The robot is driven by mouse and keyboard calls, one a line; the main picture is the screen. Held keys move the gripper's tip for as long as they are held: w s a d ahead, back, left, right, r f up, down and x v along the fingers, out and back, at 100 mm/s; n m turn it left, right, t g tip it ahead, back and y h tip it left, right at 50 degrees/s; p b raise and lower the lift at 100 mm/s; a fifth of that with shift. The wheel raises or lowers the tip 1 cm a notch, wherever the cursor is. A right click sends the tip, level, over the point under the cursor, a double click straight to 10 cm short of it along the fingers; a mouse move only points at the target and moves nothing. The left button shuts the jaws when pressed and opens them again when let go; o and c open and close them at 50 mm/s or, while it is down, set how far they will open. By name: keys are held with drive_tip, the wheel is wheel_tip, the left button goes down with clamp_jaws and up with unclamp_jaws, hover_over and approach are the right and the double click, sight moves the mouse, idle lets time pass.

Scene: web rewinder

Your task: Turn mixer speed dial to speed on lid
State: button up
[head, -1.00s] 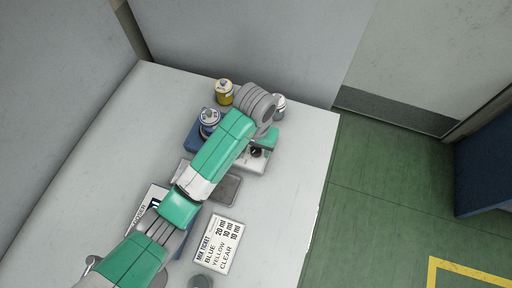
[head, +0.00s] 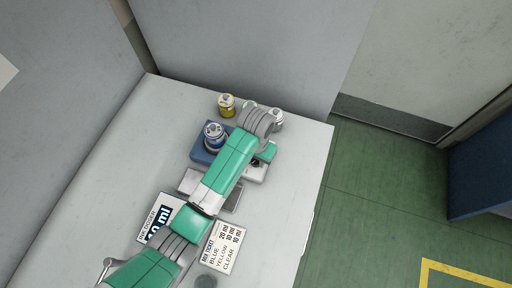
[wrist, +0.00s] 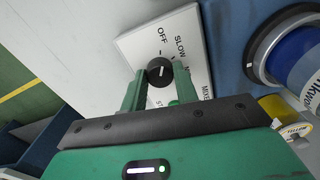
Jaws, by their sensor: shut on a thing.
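The black mixer speed dial (wrist: 160,72) sits on a white panel (wrist: 140,42) marked OFF and SLOW, with more words partly hidden. My gripper (wrist: 159,84) is shut on the dial, one green finger on each side. A short white mark shows on the dial; I cannot tell exactly which word it points to. In the head view, my arm mostly hides the panel and dial. A blue jar with a pale lid (head: 214,129) stands on the blue mixer base (head: 200,155). The lid's writing is too small to read.
A yellow bottle (head: 227,106) and a clear-looking bottle (head: 278,118) stand at the back. A grey tray (head: 230,197), an ink order card (head: 157,217) and a mix ticket (head: 223,245) lie nearer. The table's right side (head: 305,165) is clear.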

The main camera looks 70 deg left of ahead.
drive_tip(key=m+p, duration=0.2)
drive_tip(key=p, duration=0.1)
drive_tip(key=shift+r, duration=0.35)
drive_tip(key=shift+f+m+p, duration=0.15)
drive_tip(key=shift+m+p, duration=0.85)
drive_tip(key=shift+m, duration=0.2)
drive_tip(key=shift+f+m+p, duration=0.1)
drive_tip(key=shift+m+p, duration=0.9)
drive_tip(key=shift+m, duration=0.2)
drive_tip(key=o, duration=1)
drive_tip(key=shift+c, duration=0.2)
wheel_tip(320, 180, up, 8)
drive_tip(key=shift+f+p, duration=0.15)
drive_tip(key=shift+p, duration=0.7)
